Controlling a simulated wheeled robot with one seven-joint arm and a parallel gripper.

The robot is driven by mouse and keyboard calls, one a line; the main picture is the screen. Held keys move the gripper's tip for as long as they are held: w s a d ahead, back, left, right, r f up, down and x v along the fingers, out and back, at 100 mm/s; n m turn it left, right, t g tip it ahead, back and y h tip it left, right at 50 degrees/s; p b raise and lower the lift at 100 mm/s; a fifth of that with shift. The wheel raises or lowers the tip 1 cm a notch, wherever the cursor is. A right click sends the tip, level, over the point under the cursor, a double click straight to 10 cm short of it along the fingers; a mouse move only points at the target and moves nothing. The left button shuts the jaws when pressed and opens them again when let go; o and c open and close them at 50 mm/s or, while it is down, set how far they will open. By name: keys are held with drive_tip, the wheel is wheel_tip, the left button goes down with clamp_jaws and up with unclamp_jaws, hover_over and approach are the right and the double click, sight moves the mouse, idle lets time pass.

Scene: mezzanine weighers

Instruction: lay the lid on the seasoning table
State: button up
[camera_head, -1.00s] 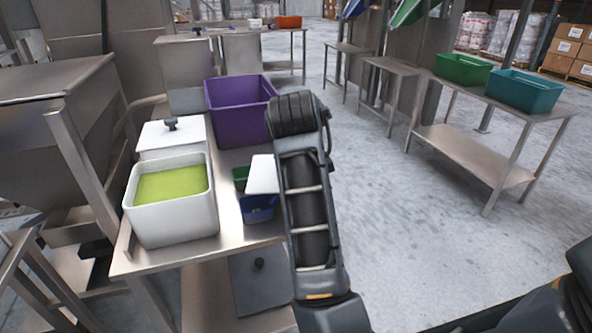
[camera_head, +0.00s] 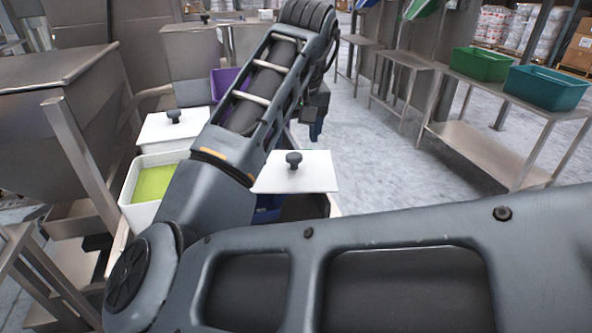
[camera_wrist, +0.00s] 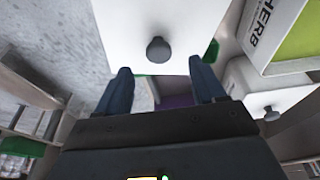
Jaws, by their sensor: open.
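A square white lid (camera_head: 296,184) with a dark knob (camera_head: 293,160) shows in the head view at the right edge of the steel table; what bears it is hidden. A second white lid (camera_head: 150,130) with a knob lies behind the white tub (camera_head: 135,217) of green seasoning. In the wrist view a white lid with its knob (camera_wrist: 159,50) fills the top middle, and another lid (camera_wrist: 285,97) is at right. My gripper (camera_head: 316,132) points down beyond the nearer lid. In the wrist view my gripper (camera_wrist: 162,75) has its blue fingers spread, with nothing between them.
A purple crate (camera_head: 222,80) stands behind my arm, mostly hidden. A blue bin (camera_head: 268,208) shows beneath the nearer lid. Side tables at right hold a green bin (camera_head: 480,64) and a teal bin (camera_head: 546,88). The concrete floor (camera_head: 400,150) between is clear.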

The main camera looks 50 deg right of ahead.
sight(294, 156)
drive_tip(key=x, duration=0.6)
drive_tip(key=shift+d, duration=0.1)
drive_tip(key=c, duration=1.3)
